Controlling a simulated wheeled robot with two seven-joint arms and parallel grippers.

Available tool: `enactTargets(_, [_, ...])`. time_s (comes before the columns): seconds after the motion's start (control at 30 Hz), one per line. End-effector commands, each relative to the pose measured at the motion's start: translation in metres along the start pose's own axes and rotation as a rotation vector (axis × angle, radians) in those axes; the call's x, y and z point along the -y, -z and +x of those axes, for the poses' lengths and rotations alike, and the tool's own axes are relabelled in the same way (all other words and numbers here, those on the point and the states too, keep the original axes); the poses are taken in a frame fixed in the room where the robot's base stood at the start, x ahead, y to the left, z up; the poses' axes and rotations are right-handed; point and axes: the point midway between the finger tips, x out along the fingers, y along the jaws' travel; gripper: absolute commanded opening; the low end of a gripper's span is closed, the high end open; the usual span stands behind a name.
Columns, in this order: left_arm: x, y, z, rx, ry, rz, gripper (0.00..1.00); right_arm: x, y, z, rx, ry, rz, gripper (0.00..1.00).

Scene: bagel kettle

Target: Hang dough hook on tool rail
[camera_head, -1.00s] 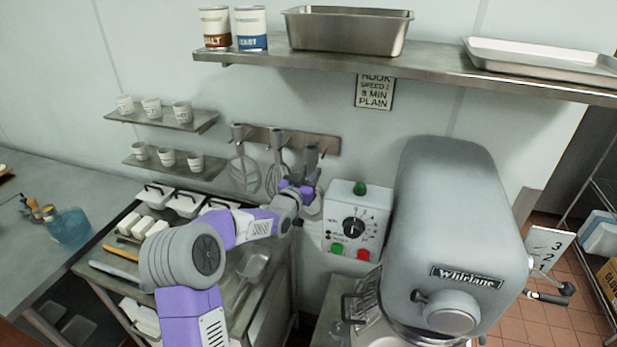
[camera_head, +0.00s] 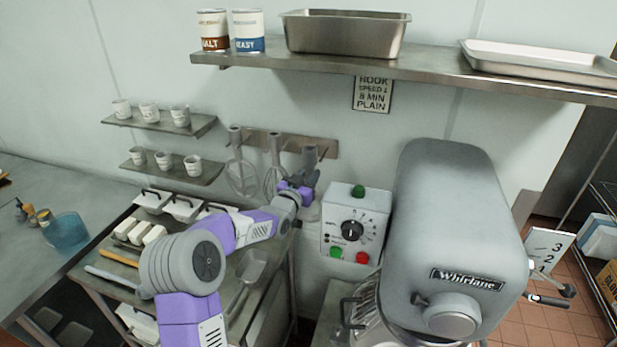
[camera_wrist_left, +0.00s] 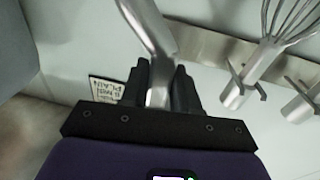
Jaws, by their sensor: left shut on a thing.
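The grey dough hook (camera_head: 310,157) is upright at the right end of the steel tool rail (camera_head: 326,144). My left gripper (camera_head: 302,184) is shut on it below the rail. In the left wrist view the dough hook (camera_wrist_left: 150,30) runs between both fingers of the left gripper (camera_wrist_left: 159,82), and the rail (camera_wrist_left: 205,45) lies behind it. I cannot tell whether the hook's top touches the rail or a peg. Two other mixer tools, a flat beater (camera_head: 240,170) and a whisk (camera_head: 274,165), hang to its left; the whisk also shows in the wrist view (camera_wrist_left: 262,55). My right gripper is out of view.
The control box (camera_head: 355,226) is on the wall just right of my left gripper, with the large mixer (camera_head: 450,220) beyond it. A long shelf (camera_head: 430,72) with cans and pans runs above. Small cup shelves (camera_head: 165,125) are left of the rail.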

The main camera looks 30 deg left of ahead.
Motion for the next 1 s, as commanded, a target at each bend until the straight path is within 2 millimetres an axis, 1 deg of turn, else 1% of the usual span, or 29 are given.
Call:
enactTargets(0.03, [0.0,0.003,0.002,-0.006,-0.001,0.0,0.0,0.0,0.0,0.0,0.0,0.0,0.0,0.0])
enactTargets(0.63, [0.003,0.003,0.026,-0.007,-0.001,0.0,0.0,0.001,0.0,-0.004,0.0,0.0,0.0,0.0])
enactTargets(1.0, [0.004,0.002,0.029,-0.007,-0.001,0.0,0.0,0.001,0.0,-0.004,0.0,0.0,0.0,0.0])
